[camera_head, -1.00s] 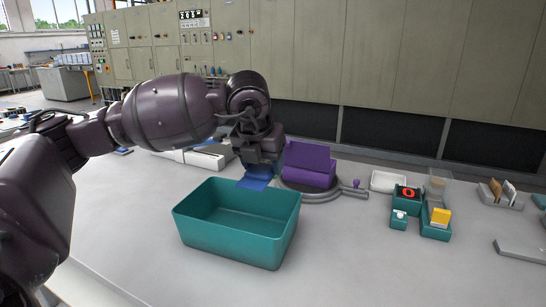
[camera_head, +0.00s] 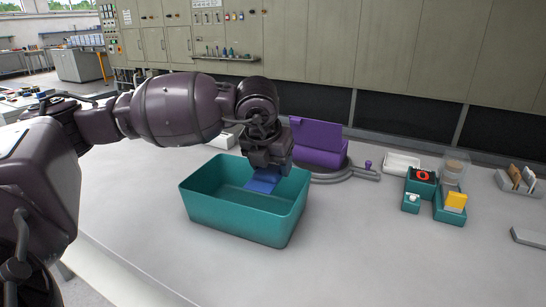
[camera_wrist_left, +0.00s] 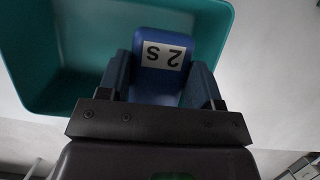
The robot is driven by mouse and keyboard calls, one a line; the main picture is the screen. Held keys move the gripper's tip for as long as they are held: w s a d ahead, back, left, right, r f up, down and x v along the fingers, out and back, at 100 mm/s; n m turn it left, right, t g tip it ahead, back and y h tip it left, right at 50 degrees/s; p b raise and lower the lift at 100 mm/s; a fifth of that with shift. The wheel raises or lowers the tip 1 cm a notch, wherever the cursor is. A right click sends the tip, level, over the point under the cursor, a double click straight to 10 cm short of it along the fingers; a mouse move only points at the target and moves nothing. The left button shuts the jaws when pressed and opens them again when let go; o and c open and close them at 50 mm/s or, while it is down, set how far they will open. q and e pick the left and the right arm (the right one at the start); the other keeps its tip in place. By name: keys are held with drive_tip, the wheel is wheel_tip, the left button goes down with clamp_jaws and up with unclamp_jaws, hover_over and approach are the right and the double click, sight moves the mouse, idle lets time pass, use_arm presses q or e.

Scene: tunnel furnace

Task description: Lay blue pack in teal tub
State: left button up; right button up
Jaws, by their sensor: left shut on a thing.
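The teal tub (camera_head: 240,222) stands open on the grey table in the head view. My left gripper (camera_head: 268,172) is over the tub's back right part and points down. It is shut on the blue pack (camera_head: 262,184), which hangs at the tub's opening, inside its outline. Whether the pack touches the tub's floor I cannot tell. In the left wrist view the blue pack (camera_wrist_left: 163,84), with a white label reading "2 S", sits between the two fingers, and the teal tub (camera_wrist_left: 60,95) shows behind it. My right gripper is not in view.
A purple box (camera_head: 320,142) on a grey curved stand is just behind and right of the tub. A white tray (camera_head: 402,163), small teal boxes (camera_head: 420,182) and a clear container (camera_head: 455,168) stand farther right. The table in front of the tub is clear.

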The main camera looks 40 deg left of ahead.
use_arm(q)
drive_tip(key=b, duration=0.1)
approach(275, 209)
drive_tip(key=shift+w+a+r, duration=0.1)
drive_tip(key=shift+w+a, duration=0.2)
drive_tip(key=shift+w, duration=0.55)
drive_tip(key=shift+f+b, duration=0.45)
drive_tip(key=shift+f, duration=1.9)
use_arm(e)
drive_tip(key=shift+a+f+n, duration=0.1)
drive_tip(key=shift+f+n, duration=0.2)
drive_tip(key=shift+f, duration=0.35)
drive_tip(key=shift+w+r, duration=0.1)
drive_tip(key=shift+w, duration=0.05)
use_arm(q)
drive_tip(key=shift+w+f, duration=0.15)
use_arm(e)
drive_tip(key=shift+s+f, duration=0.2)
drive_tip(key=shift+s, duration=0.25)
use_arm(q)
drive_tip(key=shift+w+f+b, duration=0.1)
drive_tip(key=shift+b, duration=0.2)
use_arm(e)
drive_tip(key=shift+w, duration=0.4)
use_arm(q)
drive_tip(key=shift+f, duration=0.2)
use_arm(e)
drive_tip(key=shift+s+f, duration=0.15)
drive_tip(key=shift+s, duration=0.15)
